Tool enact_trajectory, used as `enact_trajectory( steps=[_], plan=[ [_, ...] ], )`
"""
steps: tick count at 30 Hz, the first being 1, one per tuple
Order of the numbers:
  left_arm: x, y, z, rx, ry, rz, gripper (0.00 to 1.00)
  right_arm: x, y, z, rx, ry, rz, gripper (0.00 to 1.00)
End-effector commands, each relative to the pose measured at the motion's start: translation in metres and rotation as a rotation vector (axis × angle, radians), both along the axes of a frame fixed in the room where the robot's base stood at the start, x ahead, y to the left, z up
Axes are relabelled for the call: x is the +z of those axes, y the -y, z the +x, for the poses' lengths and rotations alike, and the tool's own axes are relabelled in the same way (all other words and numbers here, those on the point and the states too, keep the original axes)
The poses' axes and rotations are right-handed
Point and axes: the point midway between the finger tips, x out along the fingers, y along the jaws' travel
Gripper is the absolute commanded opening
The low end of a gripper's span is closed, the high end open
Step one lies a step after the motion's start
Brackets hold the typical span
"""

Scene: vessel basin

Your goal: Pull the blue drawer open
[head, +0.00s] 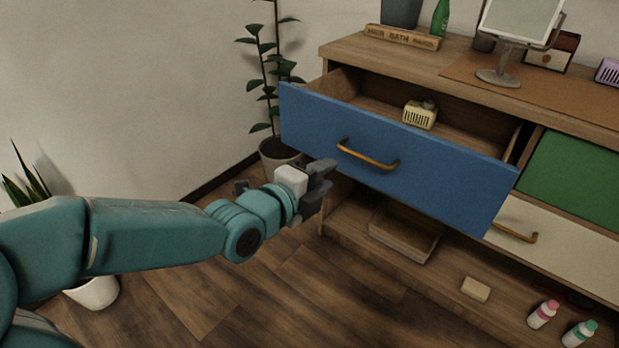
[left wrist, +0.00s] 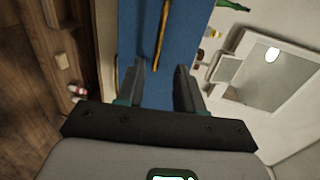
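The blue drawer (head: 400,165) stands pulled out from the wooden dresser, and its inside shows from above. It has a curved brass handle (head: 367,157) on its front, which also shows in the left wrist view (left wrist: 161,35). My left gripper (head: 325,178) is just left of the handle and a little below it, in front of the drawer. In the left wrist view its two fingers (left wrist: 160,88) are apart, with the blue front between and beyond them. The handle lies ahead of the fingertips, not between them. My right gripper is not in view.
A small cream basket (head: 420,114) sits in the drawer. A green drawer (head: 574,176) and a cream drawer (head: 560,247) are to the right. Below are an open wooden tray (head: 403,236) and small bottles (head: 543,314). A potted plant (head: 275,150) stands behind left. The floor in front is clear.

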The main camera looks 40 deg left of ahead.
Motion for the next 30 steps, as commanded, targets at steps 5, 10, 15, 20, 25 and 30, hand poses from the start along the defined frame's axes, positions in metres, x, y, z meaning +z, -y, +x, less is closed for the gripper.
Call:
enact_trajectory(
  steps=[5, 10, 15, 20, 25, 30],
  plan=[
    [0.008, -0.001, -0.03, 0.003, 0.003, 0.001, 0.37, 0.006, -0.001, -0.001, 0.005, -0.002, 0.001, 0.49],
    [0.009, 0.0, -0.04, 0.0, 0.0, 0.001, 0.37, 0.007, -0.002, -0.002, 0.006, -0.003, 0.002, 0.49],
    [0.008, 0.0, -0.041, 0.0, -0.001, 0.0, 0.37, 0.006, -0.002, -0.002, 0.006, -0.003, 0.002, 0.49],
    [0.008, 0.0, -0.04, 0.0, -0.001, 0.0, 0.37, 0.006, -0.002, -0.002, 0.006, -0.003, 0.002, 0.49],
    [0.008, 0.0, -0.04, 0.0, 0.0, 0.0, 0.37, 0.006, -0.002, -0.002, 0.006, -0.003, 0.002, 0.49],
    [-0.014, 0.01, -0.032, -0.031, -0.056, -0.018, 0.37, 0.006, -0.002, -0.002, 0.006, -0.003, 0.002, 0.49]
  ],
)
